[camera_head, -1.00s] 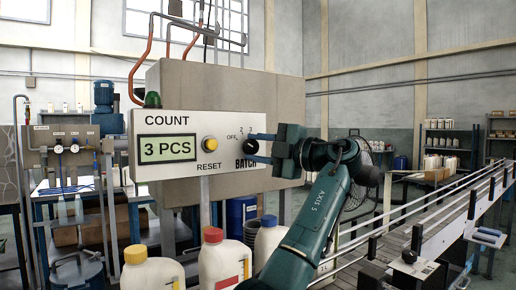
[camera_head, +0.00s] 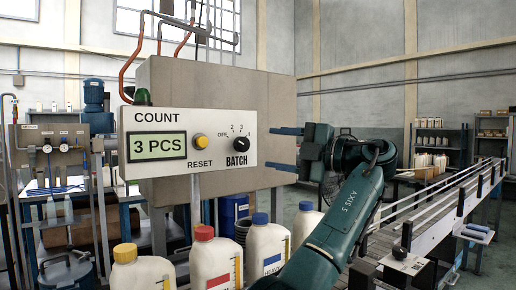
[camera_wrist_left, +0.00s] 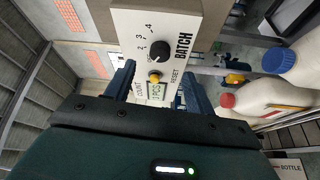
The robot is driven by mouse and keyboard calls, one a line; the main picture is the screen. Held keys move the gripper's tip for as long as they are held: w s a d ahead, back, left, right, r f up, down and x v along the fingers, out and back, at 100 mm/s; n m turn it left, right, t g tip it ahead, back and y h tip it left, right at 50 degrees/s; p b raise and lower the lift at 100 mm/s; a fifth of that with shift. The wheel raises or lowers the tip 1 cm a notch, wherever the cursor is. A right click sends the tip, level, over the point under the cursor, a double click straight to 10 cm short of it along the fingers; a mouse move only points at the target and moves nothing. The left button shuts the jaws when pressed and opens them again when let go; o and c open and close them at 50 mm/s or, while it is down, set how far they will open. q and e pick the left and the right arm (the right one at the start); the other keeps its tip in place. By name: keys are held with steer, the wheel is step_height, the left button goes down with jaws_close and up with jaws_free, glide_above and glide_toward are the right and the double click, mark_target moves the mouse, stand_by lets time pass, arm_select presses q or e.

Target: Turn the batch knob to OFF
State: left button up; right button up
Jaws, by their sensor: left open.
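The black batch knob (camera_head: 241,144) is on the white front panel (camera_head: 200,170) of a beige box, with OFF, 2, 3 and 4 marked around it. I cannot tell surely which mark it points at. My left gripper (camera_head: 276,150) is open and empty, to the right of the knob and apart from it, its two blue fingers pointing left. In the left wrist view, the knob (camera_wrist_left: 160,50) shows ahead, beyond the open fingers (camera_wrist_left: 158,76). My right gripper is not in view.
A yellow reset button (camera_head: 200,141) sits left of the knob, and the display (camera_head: 157,146) reads 3 PCS. Several white bottles with coloured caps (camera_head: 268,250) stand below the panel. A conveyor (camera_head: 440,205) runs along the right.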

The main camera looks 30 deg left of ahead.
arm_select(q)
steer(key=shift+d+f, duration=0.15)
steer(key=shift+d, duration=2.5)
